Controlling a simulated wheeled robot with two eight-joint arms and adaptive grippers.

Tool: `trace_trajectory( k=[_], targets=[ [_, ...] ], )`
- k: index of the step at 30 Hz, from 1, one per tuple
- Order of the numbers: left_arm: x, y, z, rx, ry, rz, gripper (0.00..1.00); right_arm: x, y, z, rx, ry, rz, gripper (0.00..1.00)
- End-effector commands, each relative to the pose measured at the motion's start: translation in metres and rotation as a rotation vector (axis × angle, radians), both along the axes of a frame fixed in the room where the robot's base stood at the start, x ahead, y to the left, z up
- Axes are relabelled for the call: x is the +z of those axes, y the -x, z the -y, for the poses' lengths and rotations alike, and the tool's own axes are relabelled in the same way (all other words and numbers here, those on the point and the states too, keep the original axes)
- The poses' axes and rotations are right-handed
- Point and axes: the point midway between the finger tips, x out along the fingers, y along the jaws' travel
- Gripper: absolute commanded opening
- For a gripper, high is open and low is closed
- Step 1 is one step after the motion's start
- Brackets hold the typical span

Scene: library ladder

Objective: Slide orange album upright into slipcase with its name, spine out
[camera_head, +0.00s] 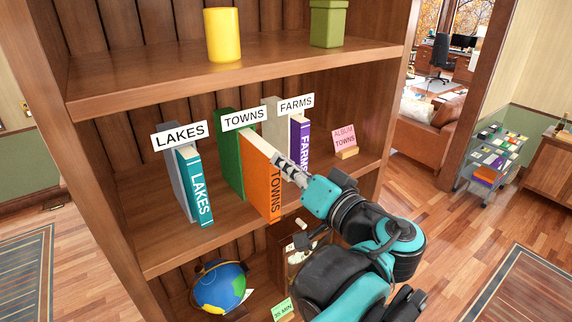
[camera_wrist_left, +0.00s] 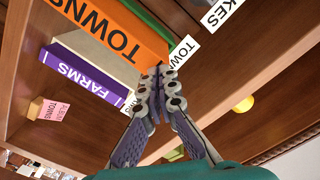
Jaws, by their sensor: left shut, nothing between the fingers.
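The orange album (camera_head: 262,178), lettered TOWNS, stands upright with its spine facing out. Its rear is at the green slipcase (camera_head: 229,152) under the TOWNS label (camera_head: 245,119), and it juts well out of it. In the left wrist view the orange album (camera_wrist_left: 110,32) shows at the top, beside the TOWNS label (camera_wrist_left: 183,52). My left gripper (camera_head: 281,160) is shut and empty, its fingers close by the album's upper right side. In the left wrist view the gripper's tips (camera_wrist_left: 157,72) are together near the album's edge; I cannot tell if they touch. My right gripper is not in view.
A teal LAKES album (camera_head: 195,186) in a grey slipcase stands left. A purple FARMS album (camera_head: 300,143) stands right, close to my fingers. A pink card (camera_head: 345,138) reads ALBUM TOWNS. The upper shelf (camera_head: 240,68) holds a yellow cup (camera_head: 223,36) and green pot (camera_head: 327,24).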

Motion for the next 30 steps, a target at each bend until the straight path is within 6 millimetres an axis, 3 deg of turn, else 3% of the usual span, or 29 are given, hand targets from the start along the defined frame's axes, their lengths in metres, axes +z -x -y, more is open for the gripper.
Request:
trace_trajectory(
  k=[30],
  targets=[
    [0.000,-0.017,-0.013,0.001,0.000,0.000,0.00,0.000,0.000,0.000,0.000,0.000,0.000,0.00]
  ],
)
